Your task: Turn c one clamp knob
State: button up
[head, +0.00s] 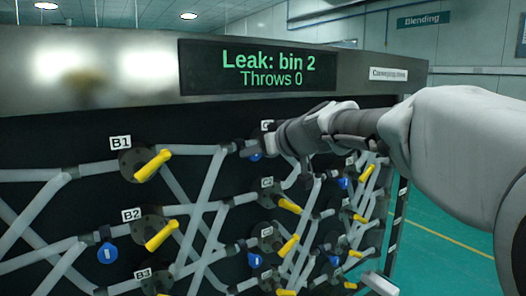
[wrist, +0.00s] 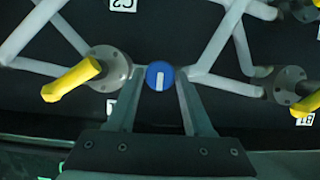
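A round blue clamp knob (wrist: 160,75) with a white bar mark is centred in the wrist view, on a pale tube. It also shows partly behind my gripper in the head view (head: 256,156). My gripper (head: 247,148) reaches to the panel there, its fingers apart. In the wrist view the fingertips (wrist: 161,85) stand either side of the knob; whether they touch it is unclear. Left of the knob in that view is a yellow valve handle (wrist: 70,80) on a grey flange. The C1 label by it is largely hidden in the head view.
Yellow handles, such as B1 (head: 152,165) and B2 (head: 161,235), and crossing tubes stand out from the dark panel. A display (head: 258,68) above reads "Leak: bin 2, Throws 0". Green floor (head: 440,220) is open at right.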

grip_shut()
jog(key=shift+f+b, duration=0.1)
jog(key=shift+b, duration=0.35)
jog(key=m+y+b, duration=0.2)
jog(key=m+b, duration=0.1)
jog(key=m+g+y+b, duration=0.1)
jog(key=m+y+b, duration=0.1)
jog(key=m+b, duration=0.2)
jog(key=d+f+m+y+b, duration=0.1)
jog(key=m+y+b, duration=0.1)
jog(key=m+b, duration=0.2)
jog(key=shift+w+g+y, duration=0.25)
jog(key=shift+g+y, duration=0.05)
jog(key=shift+m+t+y+b, duration=0.4)
jog(key=shift+m+y+b, duration=0.3)
jog(key=shift+m+b, duration=1.05)
jog(key=shift+m+p, duration=0.3)
jog(key=shift+m, duration=0.15)
